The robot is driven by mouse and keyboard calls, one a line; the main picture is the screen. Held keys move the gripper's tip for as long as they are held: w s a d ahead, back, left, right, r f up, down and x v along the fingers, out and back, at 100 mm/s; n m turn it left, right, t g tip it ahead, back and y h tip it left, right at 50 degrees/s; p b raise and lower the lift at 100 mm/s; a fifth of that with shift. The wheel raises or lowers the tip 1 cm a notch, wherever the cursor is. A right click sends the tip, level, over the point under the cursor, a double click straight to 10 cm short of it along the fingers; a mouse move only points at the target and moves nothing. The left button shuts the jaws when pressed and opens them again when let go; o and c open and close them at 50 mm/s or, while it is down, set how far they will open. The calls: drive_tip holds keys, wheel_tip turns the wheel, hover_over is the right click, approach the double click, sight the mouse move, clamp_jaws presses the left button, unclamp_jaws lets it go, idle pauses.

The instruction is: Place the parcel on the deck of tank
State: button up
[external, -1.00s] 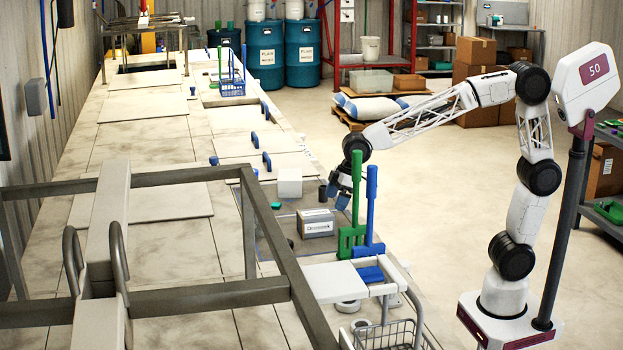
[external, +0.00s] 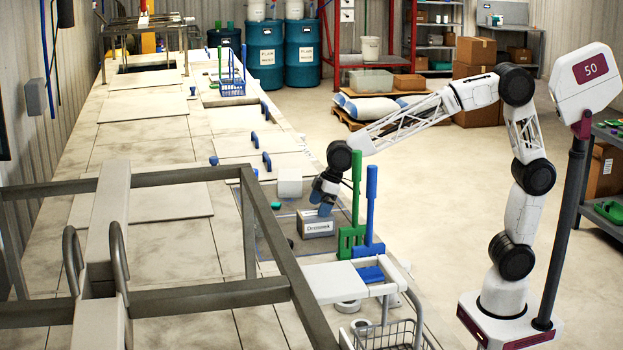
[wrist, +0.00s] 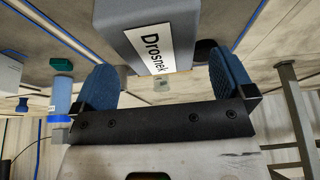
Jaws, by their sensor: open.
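The parcel (external: 318,224) is a small grey box with a white label reading "Drosnek". It sits on a dark grey mat (external: 275,240) on the long tank deck (external: 165,280). My gripper (external: 325,204) is just above the parcel's right end, with blue fingers pointing down. In the wrist view the parcel (wrist: 150,25) lies ahead of and partly between the two open blue fingers (wrist: 160,88). I cannot tell whether either finger touches it.
Green (external: 352,215) and blue (external: 370,215) upright-handled tools stand right of the parcel. A white block (external: 290,182) and a small green item (external: 276,205) are behind it. A grey metal rail (external: 275,235) crosses the foreground. Pale deck panels stretch clear to the left and back.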

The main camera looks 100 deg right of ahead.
sight(313, 220)
drive_tip(key=shift+f, duration=0.2)
drive_tip(key=shift+x, duration=2.6)
drive_tip(key=shift+d+f, duration=0.15)
drive_tip(key=shift+f, duration=0.1)
drive_tip(key=c, duration=1.1)
drive_tip(key=shift+o, duration=0.2)
